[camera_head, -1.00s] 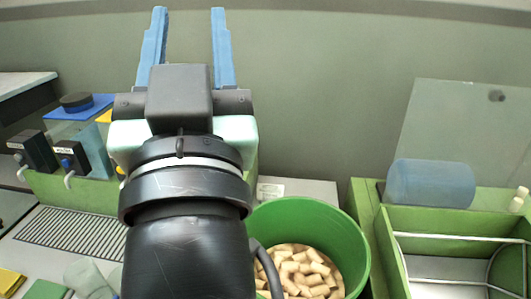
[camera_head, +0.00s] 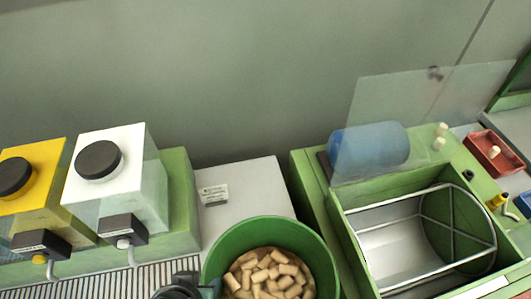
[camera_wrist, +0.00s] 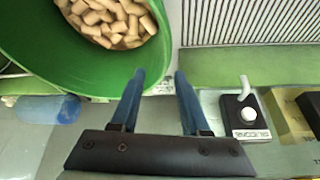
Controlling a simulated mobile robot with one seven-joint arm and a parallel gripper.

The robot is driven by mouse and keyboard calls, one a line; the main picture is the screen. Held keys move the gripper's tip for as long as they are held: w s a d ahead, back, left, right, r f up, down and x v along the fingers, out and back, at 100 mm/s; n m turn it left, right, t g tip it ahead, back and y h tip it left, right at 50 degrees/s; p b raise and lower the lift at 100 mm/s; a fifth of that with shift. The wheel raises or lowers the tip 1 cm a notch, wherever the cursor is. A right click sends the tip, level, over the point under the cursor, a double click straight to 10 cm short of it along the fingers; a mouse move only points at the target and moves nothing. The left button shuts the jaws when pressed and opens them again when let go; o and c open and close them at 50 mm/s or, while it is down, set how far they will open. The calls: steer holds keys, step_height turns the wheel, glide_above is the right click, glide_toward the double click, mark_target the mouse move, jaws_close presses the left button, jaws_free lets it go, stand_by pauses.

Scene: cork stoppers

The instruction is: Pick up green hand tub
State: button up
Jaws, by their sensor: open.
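The green hand tub (camera_head: 322,262) is round and open, and holds many cork stoppers (camera_head: 268,275). It stands at the bottom centre of the head view, cut off by the frame edge. In the wrist view the tub (camera_wrist: 70,72) fills the upper left, with corks inside. My gripper (camera_wrist: 159,74) is open and empty. Its left blue finger overlaps the tub's edge in the picture, while the right finger shows beside the tub. Whether the left finger touches the tub I cannot tell. In the head view only a dark piece of my arm shows at the bottom edge.
A white box (camera_head: 112,185) and a yellow box (camera_head: 35,190) with black caps stand left, with taps in front. A green machine with a wire drum (camera_head: 425,240) and a blue cylinder (camera_head: 370,148) stand right. A red tray (camera_head: 495,152) lies far right.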

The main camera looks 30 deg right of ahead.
mark_target(205, 281)
steer(key=x, duration=0.2)
steer(key=p+x, duration=0.1)
steer(key=x, duration=0.3)
steer(key=shift+s+a+f+p, duration=0.1)
steer(key=shift+a+f+p, duration=0.2)
steer(key=shift+f, duration=0.05)
steer(key=shift+w+d+f, duration=0.15)
steer(key=shift+w+f, duration=0.1)
steer(key=shift+f, duration=0.25)
jaws_close()
steer(key=shift+r, duration=0.1)
stand_by(0.6)
